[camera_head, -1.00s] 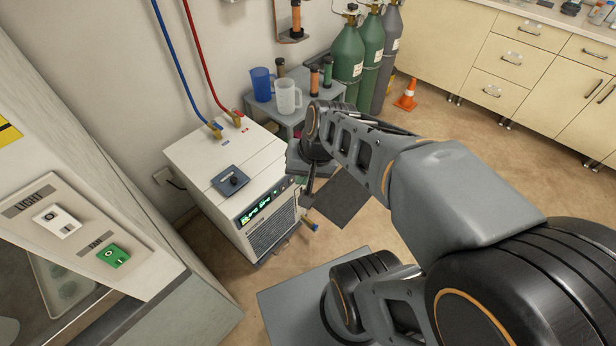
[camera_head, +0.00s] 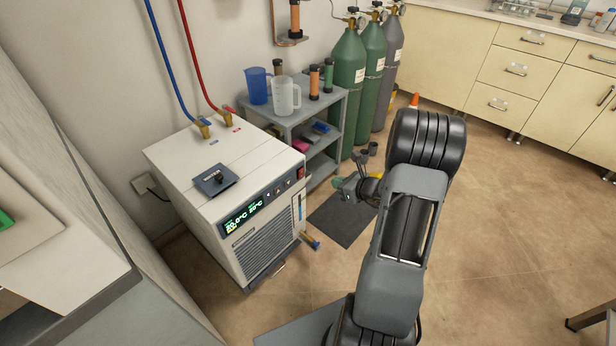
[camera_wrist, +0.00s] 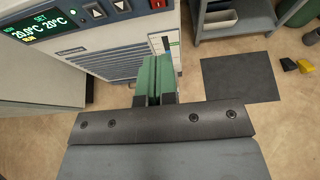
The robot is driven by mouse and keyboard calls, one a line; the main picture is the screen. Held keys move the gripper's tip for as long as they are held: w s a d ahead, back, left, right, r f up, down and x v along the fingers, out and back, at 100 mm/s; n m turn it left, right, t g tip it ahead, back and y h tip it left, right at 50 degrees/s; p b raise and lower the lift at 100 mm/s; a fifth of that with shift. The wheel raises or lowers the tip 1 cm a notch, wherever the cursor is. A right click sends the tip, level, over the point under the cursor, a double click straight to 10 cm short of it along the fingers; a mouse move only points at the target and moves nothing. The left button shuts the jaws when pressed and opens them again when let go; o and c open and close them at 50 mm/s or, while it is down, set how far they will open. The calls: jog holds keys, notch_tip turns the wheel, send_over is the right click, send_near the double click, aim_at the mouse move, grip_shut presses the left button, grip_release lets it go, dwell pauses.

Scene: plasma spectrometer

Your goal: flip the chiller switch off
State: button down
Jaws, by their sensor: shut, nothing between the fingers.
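The chiller (camera_head: 265,240) is a white box with a lit display (camera_head: 256,205) on its front, and the display also shows in the wrist view (camera_wrist: 42,22) with readings near 20 °C. A red rocker switch (camera_head: 300,173) sits at the upper right of the front panel. It shows at the top edge of the wrist view (camera_wrist: 158,4), partly cut off. My gripper (camera_head: 338,184) is to the right of the chiller front, apart from the switch. In the wrist view its green fingers (camera_wrist: 153,78) are together and empty, below the switch in the picture.
A grey shelf cart (camera_head: 325,135) with jugs stands behind the chiller, and green gas cylinders (camera_head: 348,75) are beyond it. A dark mat (camera_head: 342,220) lies on the floor. Blue and red hoses (camera_head: 185,60) rise from the chiller top. Open floor lies to the right.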

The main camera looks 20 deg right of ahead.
jog(key=b, duration=0.2)
send_near(302, 171)
notch_tip(302, 171, down, 4)
jog(key=w+a, duration=0.1)
jog(key=w, duration=0.2)
jog(key=shift+w+a+r, duration=0.15)
jog(key=shift+w+a, duration=0.25)
jog(key=shift+w, duration=0.4)
jog(key=shift+w+a+r+b, duration=0.1)
jog(key=shift+w+a+b, duration=0.25)
jog(key=shift+w, duration=0.35)
jog(key=shift+d, duration=0.1)
